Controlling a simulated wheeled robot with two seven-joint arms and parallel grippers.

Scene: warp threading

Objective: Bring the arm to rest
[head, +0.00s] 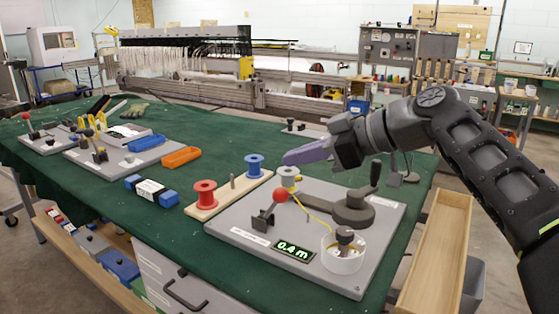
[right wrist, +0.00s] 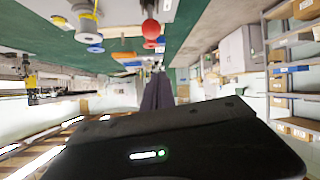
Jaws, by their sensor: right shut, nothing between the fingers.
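My right gripper (head: 290,158) comes in from the right in the head view, above the back part of the grey winding board (head: 235,232). Its purple-grey fingers are shut with nothing between them and point left, near the yellow-thread spool (head: 288,176). In the right wrist view the dark fingers (right wrist: 157,92) show end-on, close together. The board carries a red-knobbed lever (head: 280,197), a crank (head: 352,208), a clear round cup (head: 343,252) and a display (head: 294,251) reading 0.4 m. A yellow thread runs from the spool toward the cup. My left gripper is not in view.
A wooden rack with a red spool (head: 205,194) and a blue spool (head: 255,165) stands left of the board. Blue and orange trays (head: 181,157) lie farther left on the green table (head: 110,217). A wooden trough (head: 437,258) is at the right edge.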

